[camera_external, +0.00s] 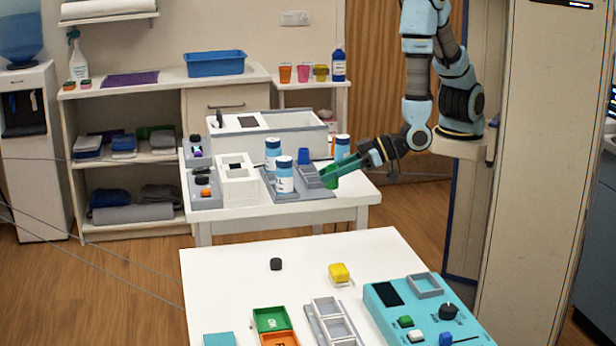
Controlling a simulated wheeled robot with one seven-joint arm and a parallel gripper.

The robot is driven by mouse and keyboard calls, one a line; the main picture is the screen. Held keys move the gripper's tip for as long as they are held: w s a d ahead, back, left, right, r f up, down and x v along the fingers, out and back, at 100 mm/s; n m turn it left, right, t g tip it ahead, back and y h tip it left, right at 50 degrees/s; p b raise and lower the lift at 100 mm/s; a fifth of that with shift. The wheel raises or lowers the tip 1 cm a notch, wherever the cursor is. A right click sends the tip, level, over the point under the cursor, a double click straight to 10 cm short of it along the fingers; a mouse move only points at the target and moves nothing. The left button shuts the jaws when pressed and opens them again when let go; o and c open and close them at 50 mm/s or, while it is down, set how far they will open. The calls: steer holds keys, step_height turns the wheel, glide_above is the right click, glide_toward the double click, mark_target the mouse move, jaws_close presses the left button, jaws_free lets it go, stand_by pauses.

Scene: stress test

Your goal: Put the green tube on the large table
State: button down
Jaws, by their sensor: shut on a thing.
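My gripper (338,173) reaches in from the right over the right side of the back white table. It is shut on a green tube (331,181), which shows only in part between and below the fingers. The tube is beside the right end of the grey tray. I cannot tell whether it touches the tray or table. The back white table (352,196) and the front white table (222,279) both show; which one is the large table is not clear from this view.
Blue-and-white bottles (285,176) stand on the grey tray (300,194) close left of my gripper. Another bottle (342,147) and a blue cup (304,156) are just behind. The front table holds a yellow block (339,273), a black piece (276,264) and a teal panel (385,318); its back left is clear.

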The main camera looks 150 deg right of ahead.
mark_target(352, 246)
steer(key=w+a+f+n+t+y+b, duration=0.1)
steer(key=w+a+f+n+t+y, duration=0.2)
steer(key=a, duration=0.5)
steer(key=shift+h, duration=0.3)
steer(key=shift+w+f+p, duration=0.15)
steer(key=shift+w+f, duration=0.05)
steer(key=shift+f, duration=2.05)
steer(key=shift+w+f+p, duration=0.15)
steer(key=shift+f, duration=2.1)
steer(key=shift+f, duration=0.2)
steer(key=c, duration=0.5)
jaws_free()
steer(key=shift+r, duration=0.1)
steer(key=shift+r, duration=0.1)
